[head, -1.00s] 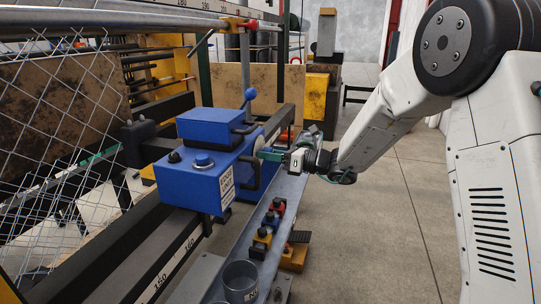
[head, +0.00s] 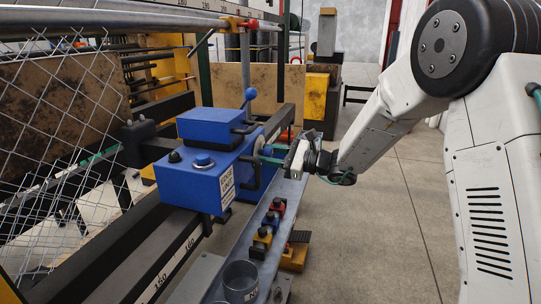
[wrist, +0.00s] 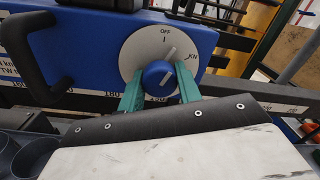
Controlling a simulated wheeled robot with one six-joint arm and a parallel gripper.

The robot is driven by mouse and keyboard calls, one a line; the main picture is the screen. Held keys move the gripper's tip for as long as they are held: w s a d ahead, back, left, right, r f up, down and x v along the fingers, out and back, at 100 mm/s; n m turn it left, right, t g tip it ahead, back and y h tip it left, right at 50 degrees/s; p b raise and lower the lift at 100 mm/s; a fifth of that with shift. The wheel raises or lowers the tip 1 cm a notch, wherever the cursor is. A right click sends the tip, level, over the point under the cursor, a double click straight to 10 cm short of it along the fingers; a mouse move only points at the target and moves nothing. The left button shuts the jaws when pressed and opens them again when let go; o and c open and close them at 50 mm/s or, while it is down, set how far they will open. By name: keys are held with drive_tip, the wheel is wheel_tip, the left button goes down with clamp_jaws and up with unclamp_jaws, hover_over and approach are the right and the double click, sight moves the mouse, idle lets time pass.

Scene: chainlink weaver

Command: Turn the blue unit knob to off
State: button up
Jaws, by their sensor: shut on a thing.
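The blue unit (head: 205,185) is a blue box mounted on the long rail. Its round pale dial (wrist: 138,48) shows in the wrist view, with "OFF" at the top and "KN" at the upper right. The blue knob (wrist: 158,74) sits in the dial's middle. In the head view my gripper (head: 265,154) reaches the unit's right side, where the knob is hidden.
A black handle (wrist: 35,60) sticks out left of the dial. A ball lever (head: 250,94) stands on the unit. Below are a metal tray (head: 230,258), coloured buttons (head: 265,233) and a cup (head: 240,281). Wire mesh (head: 60,180) is at the left; floor at right is clear.

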drive_tip(key=shift+n, duration=2.3)
drive_tip(key=o, duration=1)
drive_tip(key=shift+c, duration=0.2)
drive_tip(key=shift+d, duration=0.1)
drive_tip(key=v, duration=0.7)
drive_tip(key=shift+s+d, duration=0.2)
drive_tip(key=shift+d, duration=0.15)
